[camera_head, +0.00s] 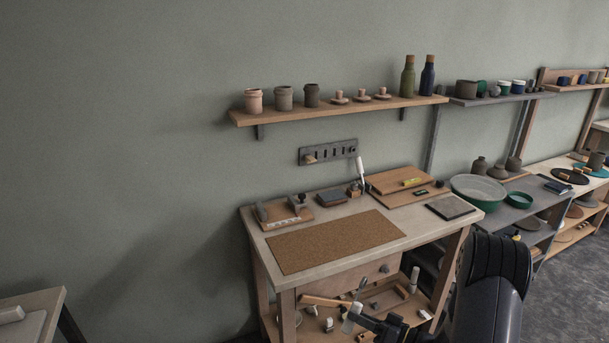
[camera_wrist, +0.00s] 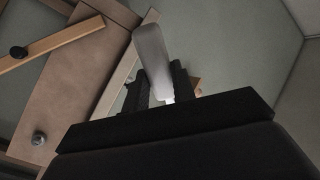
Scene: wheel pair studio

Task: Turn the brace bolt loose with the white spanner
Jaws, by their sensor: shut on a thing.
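My gripper (camera_wrist: 158,85) is shut on a pale, whitish bar that I take for the white spanner (camera_wrist: 152,50). The bar stands up between the dark fingers, and its lower end is hidden by my gripper. In the head view my gripper (camera_head: 372,323) is low at the front of the workbench, with the white spanner (camera_head: 351,317) at its tip. A wooden strip, seemingly the brace (camera_wrist: 55,43), lies at upper left in the wrist view. I cannot make out the bolt in the head view.
The workbench (camera_head: 350,208) carries a cork mat (camera_head: 335,240) and has a drawer with a grey knob (camera_head: 385,268). Several small items lie on its lower shelf. A wall shelf (camera_head: 335,108) holds pots and bottles. Open floor shows at right.

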